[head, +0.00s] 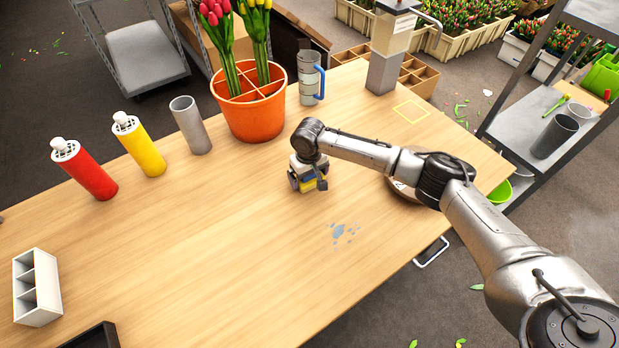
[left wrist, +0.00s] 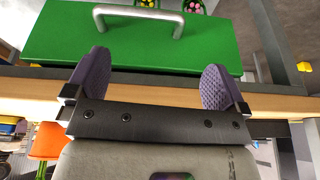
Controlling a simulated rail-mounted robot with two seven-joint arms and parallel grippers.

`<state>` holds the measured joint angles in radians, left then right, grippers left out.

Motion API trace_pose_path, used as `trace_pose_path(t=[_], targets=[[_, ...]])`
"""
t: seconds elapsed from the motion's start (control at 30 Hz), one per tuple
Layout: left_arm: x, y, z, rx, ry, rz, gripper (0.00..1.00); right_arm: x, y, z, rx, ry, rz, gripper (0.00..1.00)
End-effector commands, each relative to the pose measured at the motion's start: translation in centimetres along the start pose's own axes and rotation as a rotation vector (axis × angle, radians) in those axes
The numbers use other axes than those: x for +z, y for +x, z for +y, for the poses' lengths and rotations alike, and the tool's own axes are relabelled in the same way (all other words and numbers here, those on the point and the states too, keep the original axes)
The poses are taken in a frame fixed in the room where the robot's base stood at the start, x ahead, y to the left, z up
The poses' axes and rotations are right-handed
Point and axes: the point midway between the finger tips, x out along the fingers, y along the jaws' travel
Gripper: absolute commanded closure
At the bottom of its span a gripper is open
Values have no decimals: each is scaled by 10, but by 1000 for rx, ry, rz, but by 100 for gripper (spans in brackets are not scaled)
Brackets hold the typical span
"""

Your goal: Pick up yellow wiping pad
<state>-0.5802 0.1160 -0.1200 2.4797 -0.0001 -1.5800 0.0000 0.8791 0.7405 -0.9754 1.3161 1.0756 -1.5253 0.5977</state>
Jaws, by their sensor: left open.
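My right gripper (head: 308,180) points down at the middle of the wooden table in the head view. A small yellow patch with some blue, perhaps the yellow wiping pad (head: 309,185), shows right at its fingers. The gripper hides most of it, so I cannot tell whether the fingers are closed on it or only around it. My left gripper (left wrist: 156,80) is open and empty in the left wrist view, with purple fingertips apart in front of a green box with a metal handle (left wrist: 140,45). The left gripper is outside the head view.
The wooden table (head: 210,255) has a bluish spill (head: 343,233) right of centre. A red canister (head: 84,168), a yellow canister (head: 139,145), a grey cup (head: 190,125), an orange pot (head: 252,103) of tulips and a blue-handled mug (head: 311,78) stand along the back. The front middle is clear.

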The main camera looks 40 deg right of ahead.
Motion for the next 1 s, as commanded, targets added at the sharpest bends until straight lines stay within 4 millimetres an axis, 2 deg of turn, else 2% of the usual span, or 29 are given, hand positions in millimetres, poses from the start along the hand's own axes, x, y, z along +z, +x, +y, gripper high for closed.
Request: trace_pose_path(t=[0.03,0.3,0.67,0.93,1.0], targets=[[0,0,0,0,0,0,0,0,0,0,0,0,0,10],[0,0,0,-1,1,0,0,0,0,0,0,0,0,33],[-1,-4,-2,-6,7,-1,0,0,-8,0,0,0,0,33],[-5,-18,-3,-6,7,-1,0,-1,-45,0,0,1,2,33],[-6,-22,-2,-5,7,-1,0,10,-51,10,2,1,-1,33]])
